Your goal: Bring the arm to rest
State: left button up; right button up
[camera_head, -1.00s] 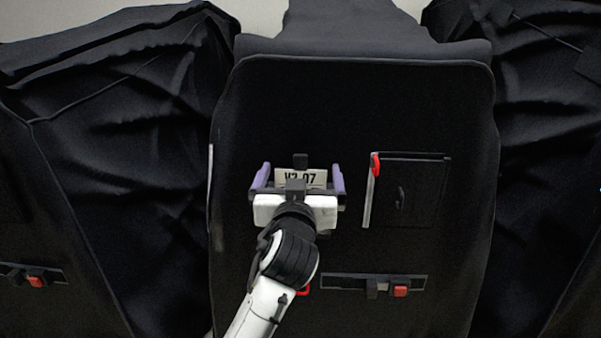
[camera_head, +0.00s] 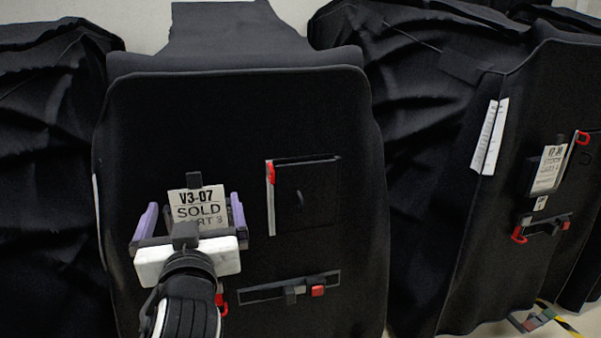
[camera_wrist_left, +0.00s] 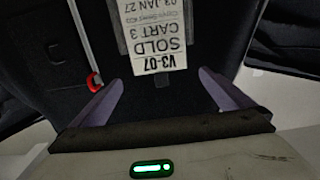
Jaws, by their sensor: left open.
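My left gripper (camera_head: 192,222) is open, its two purple fingers spread wide with nothing between them that I can see held. It is in front of the black covered cart (camera_head: 230,110), beside a white tag (camera_head: 197,206) reading V3-07 SOLD on the cart's front. In the left wrist view the tag (camera_wrist_left: 155,40) shows upside down beyond and between the fingertips (camera_wrist_left: 160,85). I cannot tell whether the fingers touch the cover. My right gripper is not in view.
A flap panel with a red tab (camera_head: 270,173) is right of the tag. Below it is a slot with a red button (camera_head: 317,290). Another covered cart (camera_head: 500,220) with papers and a tag (camera_head: 549,168) stands at the right. Floor shows at the lower right.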

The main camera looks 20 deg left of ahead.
pick_arm(q)
jog(key=s+d+f+m+g+h+p, duration=0.15)
jog(key=d+f+m+h, duration=0.3)
jog(key=f, duration=0.75)
jog(key=s+d+f+m+g+h, duration=0.1)
jog(key=s+d+f+m+h, duration=0.3)
jog(key=f, duration=0.9)
jog(key=s+d+f+g+h, duration=0.1)
jog(key=s+d+f+g, duration=0.1)
jog(key=s+f, duration=0.5)
jog(key=s+d+f+g+h+p, duration=0.1)
jog(key=s+d+f+g+h, duration=0.1)
jog(key=s+d+f, duration=0.3)
jog(key=s+f, duration=0.3)
jog(key=f, duration=0.1)
jog(key=shift+s+d, duration=0.15)
jog(key=shift+s, duration=0.15)
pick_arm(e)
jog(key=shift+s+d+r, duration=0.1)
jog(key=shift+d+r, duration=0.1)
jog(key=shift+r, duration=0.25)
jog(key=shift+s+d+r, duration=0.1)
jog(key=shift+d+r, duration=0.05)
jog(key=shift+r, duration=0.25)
